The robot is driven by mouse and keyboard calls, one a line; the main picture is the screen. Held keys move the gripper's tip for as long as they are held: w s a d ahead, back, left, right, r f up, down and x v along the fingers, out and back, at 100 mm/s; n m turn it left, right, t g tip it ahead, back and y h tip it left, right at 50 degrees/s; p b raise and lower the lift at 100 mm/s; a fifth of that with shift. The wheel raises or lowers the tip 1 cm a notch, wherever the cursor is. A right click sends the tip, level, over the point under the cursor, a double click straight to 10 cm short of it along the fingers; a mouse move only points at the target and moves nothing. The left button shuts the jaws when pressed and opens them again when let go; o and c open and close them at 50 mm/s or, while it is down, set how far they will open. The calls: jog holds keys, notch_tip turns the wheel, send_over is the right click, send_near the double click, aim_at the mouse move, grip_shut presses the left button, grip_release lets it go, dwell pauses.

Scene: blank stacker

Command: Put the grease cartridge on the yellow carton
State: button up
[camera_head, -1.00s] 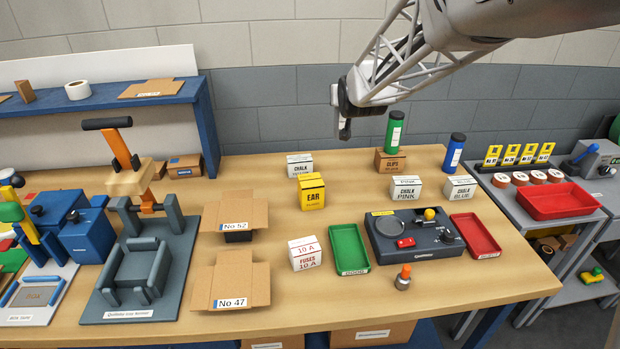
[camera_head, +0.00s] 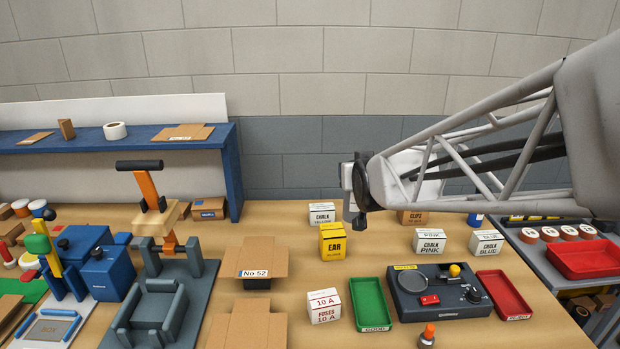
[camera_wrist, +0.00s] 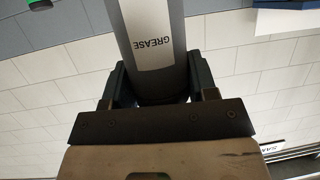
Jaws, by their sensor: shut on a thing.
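The yellow carton (camera_head: 333,243), marked EAR, stands upright on the bench, and its top looks clear. My gripper (camera_head: 352,192) is in the air above and slightly right of it in the head view; its depth relative to the carton is hard to tell. In the wrist view, my gripper (camera_wrist: 155,92) is shut on the grease cartridge (camera_wrist: 152,35), a grey cylinder with a dark band and the word GREASE. Its far end runs out of the picture.
A white chalk box (camera_head: 321,213) stands behind the carton. A fuses box (camera_head: 323,306), a green tray (camera_head: 369,310) and a control box (camera_head: 440,300) stand in front. The clips box (camera_head: 412,217) is partly behind my arm. An open carton (camera_head: 262,263) is to the left.

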aim_at(346, 202)
jog(key=shift+y, duration=0.3)
jog(key=s+f, duration=0.2)
jog(key=s+a+f, duration=0.1)
jog(key=s+f, duration=0.2)
jog(key=s, duration=0.1)
jog(key=shift+a+f, duration=0.3)
jog(key=shift+f, duration=0.1)
jog(key=shift+w, duration=0.2)
jog(key=w+a+f, duration=0.1)
jog(key=w+a, duration=0.1)
jog(key=w, duration=1.3)
jog(key=shift+w+f, duration=0.2)
jog(key=shift+w, duration=0.1)
jog(key=shift+f, duration=0.1)
jog(key=shift+f, duration=1.8)
